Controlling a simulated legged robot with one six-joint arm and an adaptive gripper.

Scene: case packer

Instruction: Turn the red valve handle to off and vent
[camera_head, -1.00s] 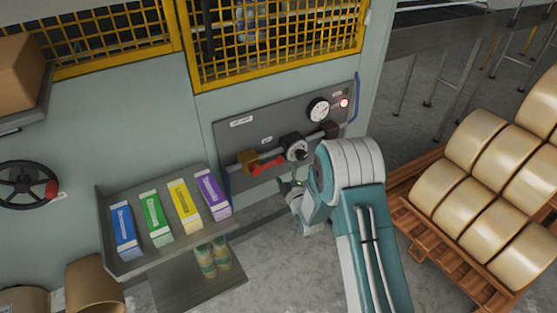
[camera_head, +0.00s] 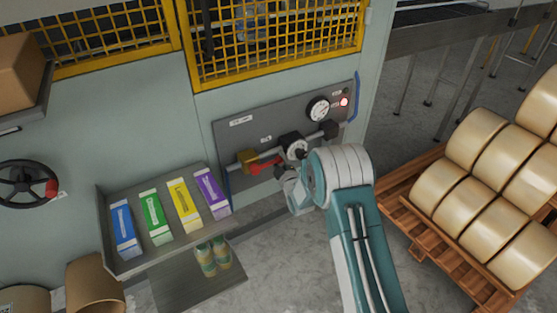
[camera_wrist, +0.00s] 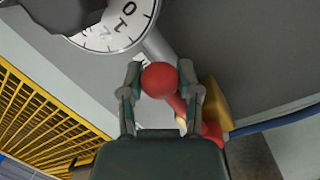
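The red valve handle (camera_head: 263,164) is on the grey panel (camera_head: 230,135), beside a brass valve body (camera_head: 247,160) on a horizontal pipe. My arm partly hides the handle's right end in the head view. In the wrist view the handle ends in a round red knob (camera_wrist: 160,79). My gripper (camera_wrist: 161,76) has one finger on each side of this knob, with the pads close against it, and looks shut on it. A black dial with a white numbered ring (camera_head: 295,146) sits right of the handle; it also shows in the wrist view (camera_wrist: 112,28).
A pressure gauge (camera_head: 318,109) and a lit red lamp (camera_head: 344,102) are at the panel's upper right. A tray (camera_head: 110,208) with several coloured cartons stands left. A black handwheel (camera_head: 22,185) is farther left. A pallet (camera_head: 395,190) of large rolls stands right.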

